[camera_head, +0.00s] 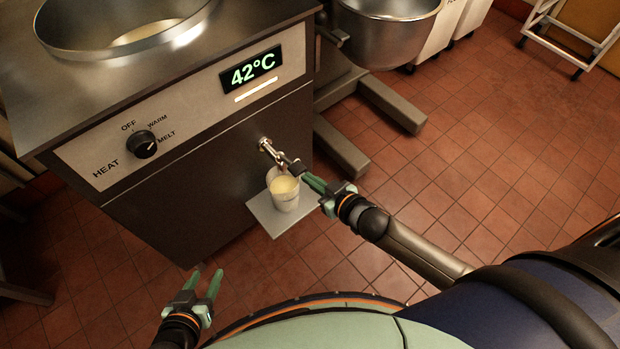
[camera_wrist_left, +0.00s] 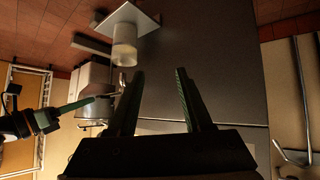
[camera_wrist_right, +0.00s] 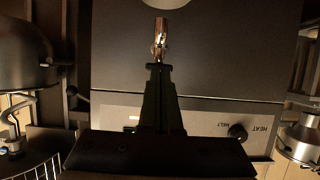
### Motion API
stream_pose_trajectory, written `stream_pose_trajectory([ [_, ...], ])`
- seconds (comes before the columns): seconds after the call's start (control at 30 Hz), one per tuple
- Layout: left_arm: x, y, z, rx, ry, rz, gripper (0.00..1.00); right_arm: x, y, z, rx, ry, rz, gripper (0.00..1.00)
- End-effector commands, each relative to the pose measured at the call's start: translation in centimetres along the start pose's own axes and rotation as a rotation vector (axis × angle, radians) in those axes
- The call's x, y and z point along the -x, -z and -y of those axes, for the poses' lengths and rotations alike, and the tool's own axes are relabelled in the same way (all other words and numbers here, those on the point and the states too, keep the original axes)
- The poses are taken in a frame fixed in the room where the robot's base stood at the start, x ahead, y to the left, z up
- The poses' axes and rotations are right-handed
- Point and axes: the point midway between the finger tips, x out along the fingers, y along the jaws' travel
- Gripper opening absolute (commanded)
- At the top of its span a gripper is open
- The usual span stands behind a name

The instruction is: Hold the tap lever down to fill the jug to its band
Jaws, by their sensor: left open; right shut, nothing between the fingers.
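The jug (camera_head: 286,201) is pale and stands upright on the shelf (camera_head: 262,214) under the tap (camera_head: 265,145). Creamy yellow liquid shows inside the jug; I cannot make out its band or the level against it. The tap lever (camera_head: 297,164) sticks out from the tap above the jug. My right gripper (camera_head: 307,180) is shut and empty, its tips at the lever's end; I cannot tell whether they touch. The right wrist view shows the tap (camera_wrist_right: 159,42) just beyond the fingertips (camera_wrist_right: 158,68). My left gripper (camera_head: 205,272) is open and empty, low and left of the jug.
The steel melting tank (camera_head: 190,130) has a 42°C display (camera_head: 251,69) and a heat knob (camera_head: 144,144) pointing towards MELT. A mixer with a steel bowl (camera_head: 388,35) stands to the right. The tiled floor (camera_head: 450,150) is clear right of the jug.

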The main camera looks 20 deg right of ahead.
Motion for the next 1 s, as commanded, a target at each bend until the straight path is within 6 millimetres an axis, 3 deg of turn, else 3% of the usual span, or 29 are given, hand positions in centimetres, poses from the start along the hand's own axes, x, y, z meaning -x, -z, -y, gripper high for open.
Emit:
stream_pose_trajectory([
  [0.2,0.6,-1.0,0.7,0.007,0.019,0.021,0.5,4.7,-0.4,0.1,-0.001,0.001,0.0,0.0],
  [0.5,0.9,-0.7,1.1,0.011,0.03,0.013,0.5,8.9,-0.7,0.0,0.0,0.001,-0.003,0.0],
  [1.0,1.1,-0.9,1.0,0.014,0.029,0.019,0.5,9.9,-0.7,0.0,0.001,0.001,-0.006,0.0],
])
